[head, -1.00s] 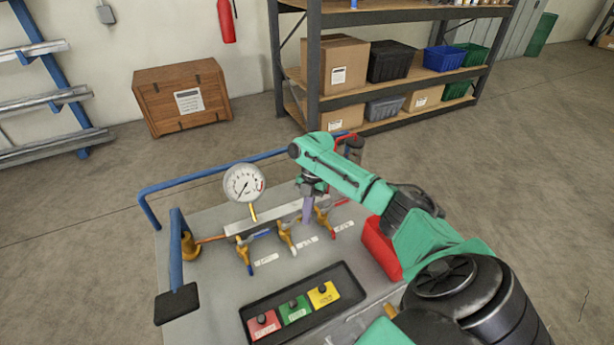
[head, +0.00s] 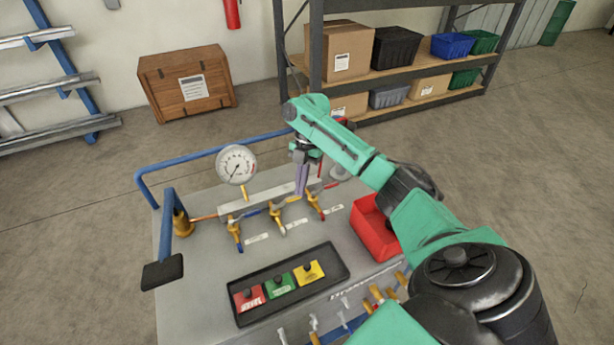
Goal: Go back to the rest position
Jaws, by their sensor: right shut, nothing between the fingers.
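My right gripper (head: 300,192) points down above the manifold on the grey bench (head: 205,278). It is shut and empty, near the valve at the manifold's right end (head: 313,203). The picture does not clearly show whether it touches the manifold. My right arm reaches in from the lower right. My left gripper is not in view.
A pressure gauge (head: 237,165) stands on the manifold, with further valves (head: 235,232) along it. A black tray (head: 335,262) holds red, green and yellow tagged blocks. A red bin (head: 372,230) sits beside my arm. A blue rail (head: 215,153) borders the bench.

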